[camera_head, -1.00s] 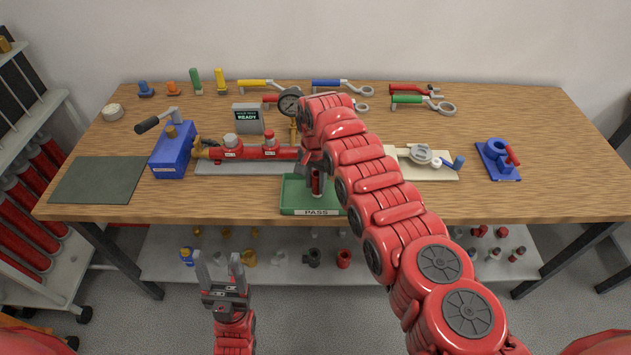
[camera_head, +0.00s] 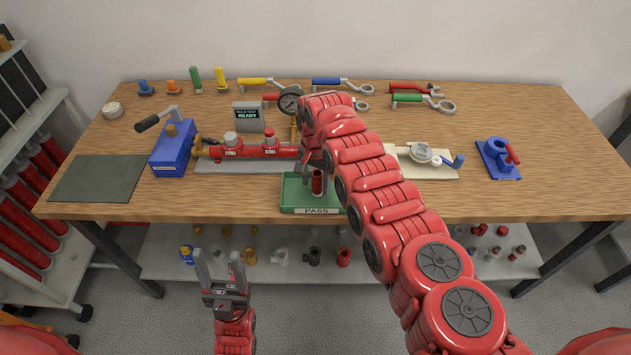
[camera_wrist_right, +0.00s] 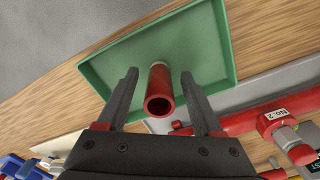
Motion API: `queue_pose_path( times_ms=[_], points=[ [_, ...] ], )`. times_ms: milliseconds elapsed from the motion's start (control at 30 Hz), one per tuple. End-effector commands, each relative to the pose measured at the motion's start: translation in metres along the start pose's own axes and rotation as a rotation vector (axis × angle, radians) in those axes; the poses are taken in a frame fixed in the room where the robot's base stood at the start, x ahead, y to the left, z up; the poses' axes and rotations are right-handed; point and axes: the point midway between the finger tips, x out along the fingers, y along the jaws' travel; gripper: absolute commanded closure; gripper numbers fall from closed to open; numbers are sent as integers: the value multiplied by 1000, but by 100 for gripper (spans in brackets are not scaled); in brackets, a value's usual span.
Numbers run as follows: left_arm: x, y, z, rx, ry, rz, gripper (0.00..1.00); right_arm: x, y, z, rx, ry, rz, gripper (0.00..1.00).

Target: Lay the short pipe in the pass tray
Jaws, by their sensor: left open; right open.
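The short pipe (camera_head: 318,184) is red and hollow, with its lower end in the green pass tray (camera_head: 316,210) at the table's front edge. It looks upright there; its open end faces the camera in the right wrist view (camera_wrist_right: 160,100). My right gripper (camera_wrist_right: 158,76) is open around the pipe, one finger on each side with gaps visible. The tray also shows behind the fingers in that view (camera_wrist_right: 210,50). In the head view my right arm hides the tray's right part. My left gripper (camera_head: 219,256) is open and empty, low in front of the table.
A pale board with a valve (camera_head: 422,154) stands right of my arm. A dark mat (camera_head: 98,180) lies at left. The table's front right is clear.

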Motion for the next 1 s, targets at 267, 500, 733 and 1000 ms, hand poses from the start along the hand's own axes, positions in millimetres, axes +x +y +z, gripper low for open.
queue_pose_path(
  times_ms=[267, 500, 733, 1000],
  points=[
    [-8, 0, 1, 0, 0, 0, 40, -41, -2, -2, 1, 6, -7, 32],
    [-23, 1, 4, 0, 0, 0, 40, -96, -1, -1, 0, 5, -2, 32],
    [-27, 1, 4, 0, 0, 0, 40, -117, 0, 0, 0, 1, -2, 32],
    [-27, 1, 4, 0, 0, 0, 40, -120, 0, 0, 0, 1, -1, 32]
  ],
)
